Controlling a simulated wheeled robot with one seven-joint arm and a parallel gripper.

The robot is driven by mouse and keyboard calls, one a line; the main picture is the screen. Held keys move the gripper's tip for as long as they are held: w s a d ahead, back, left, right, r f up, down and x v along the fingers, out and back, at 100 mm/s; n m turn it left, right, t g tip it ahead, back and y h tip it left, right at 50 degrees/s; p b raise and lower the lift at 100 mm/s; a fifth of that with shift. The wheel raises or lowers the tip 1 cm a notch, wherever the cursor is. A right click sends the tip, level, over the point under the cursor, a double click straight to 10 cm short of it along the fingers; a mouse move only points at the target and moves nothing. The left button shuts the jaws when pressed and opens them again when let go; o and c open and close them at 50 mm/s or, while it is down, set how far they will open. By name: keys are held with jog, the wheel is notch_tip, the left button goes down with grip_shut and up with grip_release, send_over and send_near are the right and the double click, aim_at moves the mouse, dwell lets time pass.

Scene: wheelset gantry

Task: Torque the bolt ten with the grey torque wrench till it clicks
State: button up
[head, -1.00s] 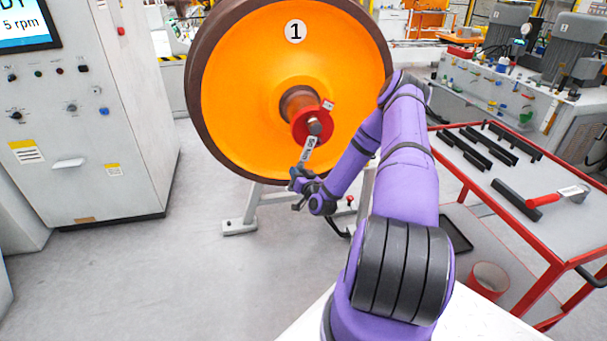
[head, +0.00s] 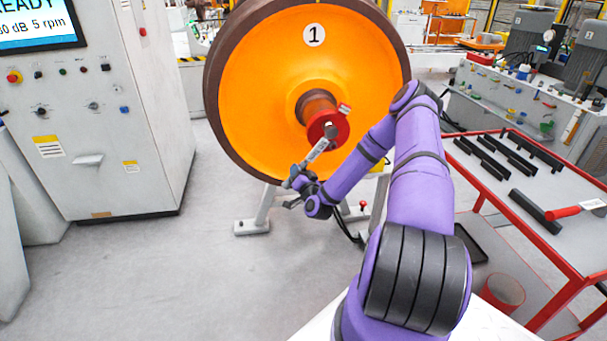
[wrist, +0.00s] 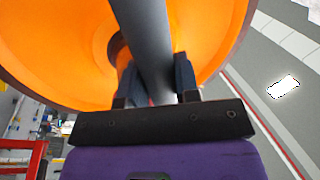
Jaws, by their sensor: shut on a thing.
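My gripper (head: 301,186) is shut on the grey torque wrench (head: 318,151), which slants up and right to the axle end of the orange wheel (head: 250,85). The wrench's head is at the red hub cap (head: 340,128), near a dark bolt at its centre; I cannot tell whether it is fully seated. A small tag sits on the cap's upper right. In the wrist view the wrench shaft (wrist: 150,45) runs up between the two fingers (wrist: 157,85) toward the orange wheel. No bolt number ten is readable.
A control cabinet (head: 110,120) with a screen stands at left. At right a red-framed cart (head: 500,215) carries black bars and a red-handled tool (head: 575,210). A grey stand (head: 252,222) is below the wheel. The floor at left centre is clear.

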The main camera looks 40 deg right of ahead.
jog(key=shift+w+a+r+m+h, duration=0.25)
jog(key=shift+w+a+r+m, duration=0.15)
jog(key=shift+a+r+m, duration=0.3)
jog(key=shift+w+a+r+m+h, duration=0.25)
jog(key=shift+w+a+r+m, duration=0.1)
jog(key=shift+a+r+m, duration=0.3)
jog(key=shift+d+r, duration=0.1)
jog(key=shift+s+d+f+n+y, duration=0.25)
jog(key=shift+s+d+f+n, duration=0.15)
jog(key=shift+d+f+n, duration=0.3)
jog(key=shift+s+d+f+n+y, duration=0.25)
jog(key=shift+s+d+f+n, duration=0.1)
jog(key=shift+d+f+n, duration=0.3)
jog(key=shift+a, duration=0.1)
jog(key=shift+f, duration=0.1)
jog(key=shift+s+d+f+n, duration=0.45)
jog(key=shift+d+f+n, duration=0.05)
jog(key=shift+d+n, duration=0.25)
jog(key=shift+s+d+f+n, duration=0.45)
jog(key=shift+d+f+n, duration=0.05)
jog(key=shift+d+n, duration=0.25)
jog(key=shift+g, duration=0.3)
